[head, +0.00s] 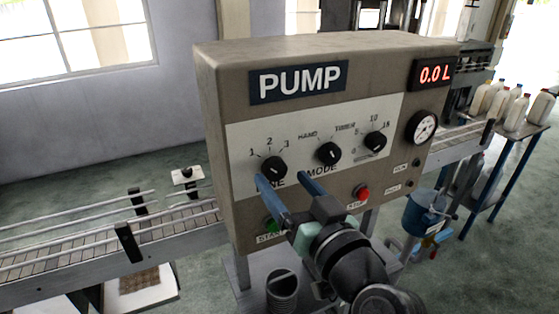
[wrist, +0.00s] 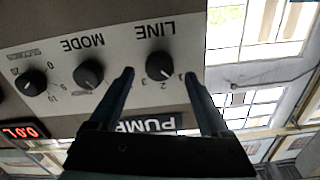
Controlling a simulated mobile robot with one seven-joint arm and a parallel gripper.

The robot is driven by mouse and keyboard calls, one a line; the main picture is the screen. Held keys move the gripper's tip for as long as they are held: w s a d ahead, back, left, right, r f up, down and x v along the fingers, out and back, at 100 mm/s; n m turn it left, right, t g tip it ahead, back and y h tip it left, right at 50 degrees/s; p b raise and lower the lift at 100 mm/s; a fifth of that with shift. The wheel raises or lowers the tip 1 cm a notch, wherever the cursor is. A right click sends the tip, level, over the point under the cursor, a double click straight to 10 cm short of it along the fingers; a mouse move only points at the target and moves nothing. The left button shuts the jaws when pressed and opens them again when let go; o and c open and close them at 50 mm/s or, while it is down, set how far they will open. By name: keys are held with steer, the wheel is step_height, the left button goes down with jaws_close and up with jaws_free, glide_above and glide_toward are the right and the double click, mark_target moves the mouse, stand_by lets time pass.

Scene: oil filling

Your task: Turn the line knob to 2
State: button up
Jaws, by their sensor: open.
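The line knob (head: 274,167) is a black round knob at the left of the pump panel, below the numbers 1, 2 and 3. In the wrist view, which shows the panel upside down, the line knob (wrist: 158,65) has a white mark pointing to the lower right, roughly toward 1. My gripper (head: 284,179) is open, its blue fingers reaching toward the panel just below the knob in the head view. In the wrist view my gripper (wrist: 159,75) has a fingertip on either side of the knob, with nothing held. Contact cannot be told.
The mode knob (head: 329,153) and a timer knob (head: 375,141) sit to the right. A green start button (head: 271,226) and red button (head: 362,193) are below. The display (head: 434,75) reads 0.0 L. A conveyor (head: 150,235) runs beside the pump box.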

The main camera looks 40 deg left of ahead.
mark_target(278, 172)
steer(key=shift+p+x, duration=0.45)
steer(key=shift+x, duration=1.15)
steer(key=shift+d, duration=0.1)
steer(key=shift+c, duration=0.2)
jaws_close()
